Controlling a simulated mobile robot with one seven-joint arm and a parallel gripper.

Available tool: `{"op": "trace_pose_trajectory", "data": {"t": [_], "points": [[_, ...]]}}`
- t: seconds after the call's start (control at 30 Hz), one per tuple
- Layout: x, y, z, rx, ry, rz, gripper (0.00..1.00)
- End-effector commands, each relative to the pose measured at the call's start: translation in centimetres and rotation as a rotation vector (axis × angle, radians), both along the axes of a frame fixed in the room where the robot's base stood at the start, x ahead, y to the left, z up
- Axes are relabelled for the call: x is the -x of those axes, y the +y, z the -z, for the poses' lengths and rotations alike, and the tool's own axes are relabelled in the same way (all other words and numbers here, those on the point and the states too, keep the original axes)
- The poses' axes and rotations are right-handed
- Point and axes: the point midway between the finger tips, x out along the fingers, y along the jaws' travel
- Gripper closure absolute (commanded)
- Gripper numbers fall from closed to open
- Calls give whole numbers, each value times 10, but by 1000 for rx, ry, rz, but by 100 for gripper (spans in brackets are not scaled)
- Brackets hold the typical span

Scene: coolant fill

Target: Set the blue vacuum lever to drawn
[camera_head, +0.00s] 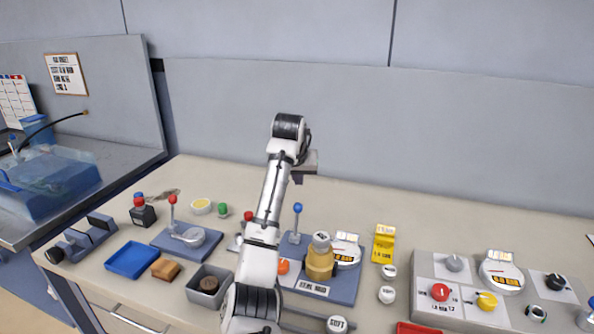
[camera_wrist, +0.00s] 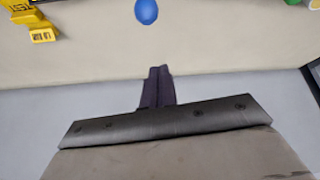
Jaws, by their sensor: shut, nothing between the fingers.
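The blue vacuum lever (camera_head: 297,209) has a round blue knob on a thin stem. It stands upright on the blue-grey rig plate (camera_head: 345,290), right of my arm. In the wrist view the blue knob (camera_wrist: 146,12) shows at the top edge, beyond the fingertips. My gripper (camera_head: 297,180) hangs above and behind the lever in the head view, apart from it. In the wrist view its dark fingers (camera_wrist: 160,70) are shut together with nothing between them. My arm hides part of the plate's left side.
A brass-coloured pot (camera_head: 320,264) and a white gauge (camera_head: 346,251) sit close to the lever. A yellow tag block (camera_head: 384,244) stands to the right. A red-knobbed lever (camera_head: 173,201) stands on another plate at left. The bench behind the lever is clear up to the wall.

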Motion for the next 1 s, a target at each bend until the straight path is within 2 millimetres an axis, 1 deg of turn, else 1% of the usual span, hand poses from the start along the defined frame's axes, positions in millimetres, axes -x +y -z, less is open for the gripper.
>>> {"op": "trace_pose_trajectory", "data": {"t": [0.1,0.27,0.4,0.6,0.8,1.0], "points": [[-12,-2,19,0,4,-1,100],[-26,-5,44,-1,3,-1,100],[-9,-2,46,0,0,0,100],[8,0,49,-1,1,0,100],[14,0,51,0,0,1,100],[14,0,51,0,0,0,100]]}}
